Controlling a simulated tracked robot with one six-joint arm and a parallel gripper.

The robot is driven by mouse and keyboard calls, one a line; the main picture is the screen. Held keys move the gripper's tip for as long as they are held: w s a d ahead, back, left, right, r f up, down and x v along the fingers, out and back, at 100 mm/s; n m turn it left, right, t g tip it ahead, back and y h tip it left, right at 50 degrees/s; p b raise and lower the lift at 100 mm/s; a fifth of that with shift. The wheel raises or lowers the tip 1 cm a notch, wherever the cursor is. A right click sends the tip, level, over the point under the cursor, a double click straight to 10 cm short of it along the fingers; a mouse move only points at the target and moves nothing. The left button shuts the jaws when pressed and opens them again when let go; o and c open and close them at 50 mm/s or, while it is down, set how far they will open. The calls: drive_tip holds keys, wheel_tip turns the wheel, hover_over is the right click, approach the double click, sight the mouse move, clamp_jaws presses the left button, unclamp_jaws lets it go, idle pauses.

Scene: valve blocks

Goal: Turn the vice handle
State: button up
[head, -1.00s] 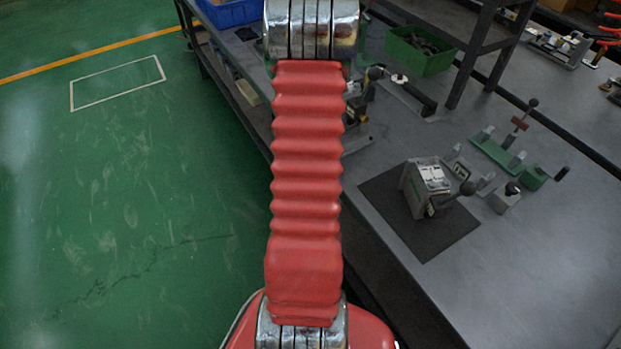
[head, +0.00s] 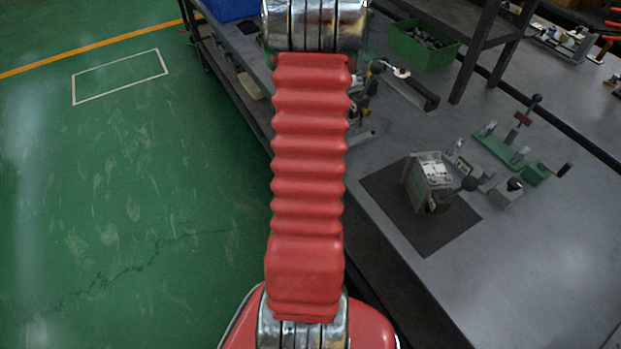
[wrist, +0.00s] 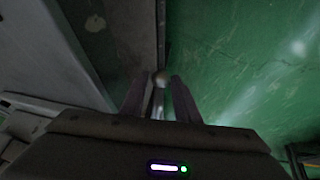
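In the wrist view a pale round knob (wrist: 160,77) tops a thin rod, most likely the vice handle. The rod runs down between the two dark fingers of my gripper (wrist: 158,96). The fingers stand apart on either side of the rod, with a gap visible, so my gripper looks open around it. The rod's lower part and the vice body are hidden by the gripper housing. In the head view my red arm hides my gripper. Small fittings at the bench edge (head: 362,103) show beside the arm; I cannot tell whether they belong to the vice.
A grey block with a knobbed lever (head: 427,182) stands on a dark mat (head: 400,217) on the bench. Behind it is a green clamp fixture (head: 498,152). A green bin (head: 422,52) stands near the shelf legs. Green floor (head: 120,200) lies open at left.

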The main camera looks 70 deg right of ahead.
drive_tip(key=shift+v, duration=2.55)
drive_tip(key=shift+s, duration=0.1)
drive_tip(key=shift+w+r, duration=0.25)
drive_tip(key=shift+r, duration=0.1)
drive_tip(key=w+a+r+n+t, duration=0.1)
drive_tip(key=w+a+r+n, duration=0.3)
drive_tip(key=w+a+r, duration=1.15)
drive_tip(key=s+a+r+n+y, duration=0.1)
drive_tip(key=a+r, duration=0.3)
drive_tip(key=a, duration=0.5)
drive_tip(key=s+a+r+n+t+y, duration=0.1)
drive_tip(key=a+r, duration=0.3)
drive_tip(key=a, duration=0.4)
drive_tip(key=s+a+r+n+y, duration=0.2)
drive_tip(key=s+a+r, duration=0.1)
drive_tip(key=a, duration=0.6)
drive_tip(key=shift+a+r+n+t+y, duration=0.3)
drive_tip(key=shift+r+t+y, duration=0.1)
drive_tip(key=shift+r, duration=0.45)
drive_tip(key=shift+s, duration=0.1)
